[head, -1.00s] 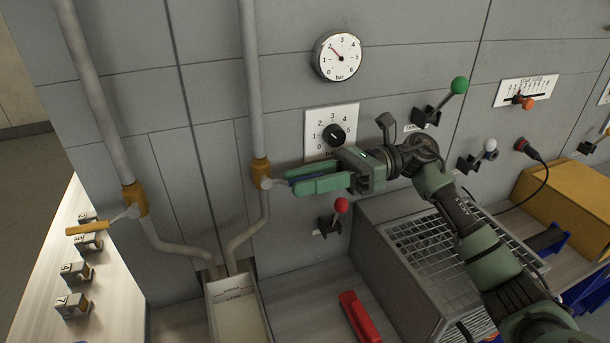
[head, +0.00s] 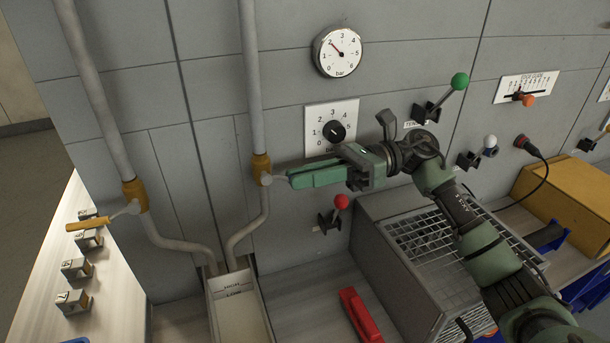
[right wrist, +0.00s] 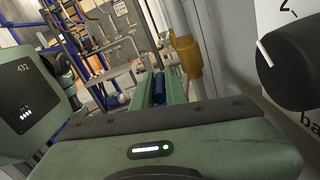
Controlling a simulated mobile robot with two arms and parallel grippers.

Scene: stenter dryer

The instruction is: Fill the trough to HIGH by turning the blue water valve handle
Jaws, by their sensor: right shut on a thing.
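My right gripper (head: 292,179) is shut on the blue valve handle, at the brass-coloured valve body (head: 261,168) on the right-hand pipe. The fingers hide the blue handle in the head view; its grey stem shows at their tips. In the right wrist view the blue handle (right wrist: 158,85) shows between the green fingers. The white trough (head: 262,318) stands below the two pipe outlets, with HIGH and LOW marks (head: 233,289) on its inner back wall. I cannot make out a water level. My left gripper is not in view.
A second valve with a yellow handle (head: 90,224) is on the left pipe. A dial knob (head: 334,132), a pressure gauge (head: 340,52) and a red-knobbed lever (head: 341,203) are close to my right gripper. A grey mesh-topped box (head: 385,262) stands below my arm.

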